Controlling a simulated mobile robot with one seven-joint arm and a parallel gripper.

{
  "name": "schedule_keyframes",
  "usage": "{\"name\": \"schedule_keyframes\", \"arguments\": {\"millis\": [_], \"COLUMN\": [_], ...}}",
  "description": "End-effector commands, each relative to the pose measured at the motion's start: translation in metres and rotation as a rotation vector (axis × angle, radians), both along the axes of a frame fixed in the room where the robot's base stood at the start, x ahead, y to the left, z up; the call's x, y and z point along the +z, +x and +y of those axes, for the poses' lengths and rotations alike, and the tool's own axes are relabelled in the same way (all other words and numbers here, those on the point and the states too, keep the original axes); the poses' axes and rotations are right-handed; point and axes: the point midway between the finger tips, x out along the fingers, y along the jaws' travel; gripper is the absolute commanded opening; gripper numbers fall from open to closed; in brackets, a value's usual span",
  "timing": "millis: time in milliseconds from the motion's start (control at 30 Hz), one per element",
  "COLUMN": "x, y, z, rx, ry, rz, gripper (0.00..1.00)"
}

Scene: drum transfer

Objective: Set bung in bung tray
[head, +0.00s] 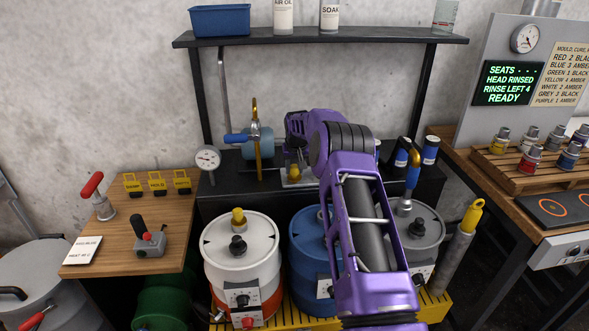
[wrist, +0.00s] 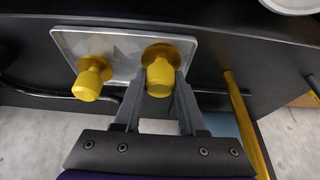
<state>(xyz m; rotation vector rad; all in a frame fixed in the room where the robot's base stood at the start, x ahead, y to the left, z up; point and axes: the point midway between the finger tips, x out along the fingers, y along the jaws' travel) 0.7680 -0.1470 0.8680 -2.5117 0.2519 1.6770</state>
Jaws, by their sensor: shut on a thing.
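The bung tray (wrist: 122,48) is a pale metal plate on the dark bench in the wrist view; its edge shows below my arm in the head view (head: 300,182). One yellow bung (wrist: 90,78) stands at its left side. My gripper (wrist: 162,82) is shut on a second yellow bung (wrist: 160,72), which is over the right part of the tray. I cannot tell whether this bung touches the tray.
A gauge (head: 207,158) is further left. The shelf (head: 320,41) hangs above. White (head: 240,262), blue (head: 310,245) and grey (head: 424,230) drums stand in front, below the bench.

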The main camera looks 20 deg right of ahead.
Motion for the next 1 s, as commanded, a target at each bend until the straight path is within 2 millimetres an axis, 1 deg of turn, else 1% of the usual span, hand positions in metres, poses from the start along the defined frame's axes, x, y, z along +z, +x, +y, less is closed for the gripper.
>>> {"name": "schedule_keyframes", "arguments": {"millis": [133,167,300,333,600,767,867,1000], "x": [-0.004,-0.004,-0.004,-0.004,-0.003,0.007,0.022,0.05], "y": [0.0,0.0,0.0,0.0,0.0,-0.002,-0.008,-0.019], "z": [0.0,0.0,0.0,0.0,0.0,0.0,0.001,0.003], "rx": [0.0,0.001,0.001,0.0,0.0,0.0,0.001,0.0], "ry": [0.0,0.0,0.0,0.0,0.0,0.0,-0.001,-0.002], "rz": [0.0,0.0,0.001,0.001,0.0,0.0,-0.001,-0.003], "gripper": [0.0,0.42,0.67,0.7,0.7,0.7,0.7,0.7]}}
